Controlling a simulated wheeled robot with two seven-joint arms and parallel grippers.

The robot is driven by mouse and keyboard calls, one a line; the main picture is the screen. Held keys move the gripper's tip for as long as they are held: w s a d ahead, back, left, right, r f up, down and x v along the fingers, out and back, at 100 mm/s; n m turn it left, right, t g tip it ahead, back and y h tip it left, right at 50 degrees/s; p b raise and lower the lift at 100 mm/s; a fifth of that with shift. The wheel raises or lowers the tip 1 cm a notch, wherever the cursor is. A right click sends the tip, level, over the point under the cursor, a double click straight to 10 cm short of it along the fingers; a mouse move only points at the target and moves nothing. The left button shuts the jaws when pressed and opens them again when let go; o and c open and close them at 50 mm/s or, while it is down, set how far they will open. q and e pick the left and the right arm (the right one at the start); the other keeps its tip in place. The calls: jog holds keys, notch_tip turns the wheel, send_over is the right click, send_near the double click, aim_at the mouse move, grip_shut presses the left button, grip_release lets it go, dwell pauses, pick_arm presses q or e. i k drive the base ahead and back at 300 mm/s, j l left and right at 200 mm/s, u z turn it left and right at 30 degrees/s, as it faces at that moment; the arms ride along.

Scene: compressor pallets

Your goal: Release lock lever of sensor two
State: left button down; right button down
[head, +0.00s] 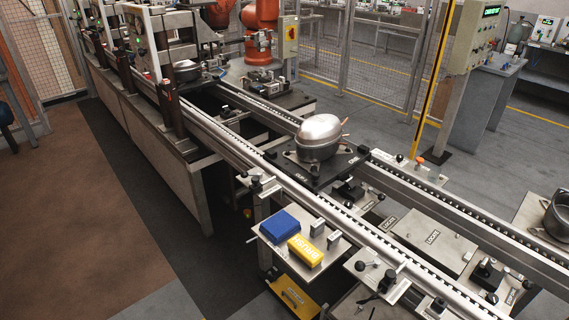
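Neither of my grippers shows in the head view. No part is clearly marked as sensor two, and I cannot tell which fitting is its lock lever. A small bracket with a black knob (256,179) is on the near rail, left of the pallet. A metal plate with black knobs and a lever (375,270) is on the near rail at lower centre. Another black-knobbed fitting (438,306) is to its right. An orange-topped fitting (420,161) is on the far rail. Lever positions are too small to tell.
A silver compressor (320,130) sits on a black pallet (300,174) between the rails. A side shelf (266,232) holds a blue block (280,225) and a yellow block (305,250). A yellow post (424,80) stands behind. The brown floor (95,220) at left is clear.

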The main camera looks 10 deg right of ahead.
aim_at(244, 174)
jog(key=i+j+z, duration=0.15)
jog(key=i+z, duration=0.25)
jog(key=i+j+z, duration=0.3)
jog(key=i+z, duration=0.15)
jog(key=i, duration=0.1)
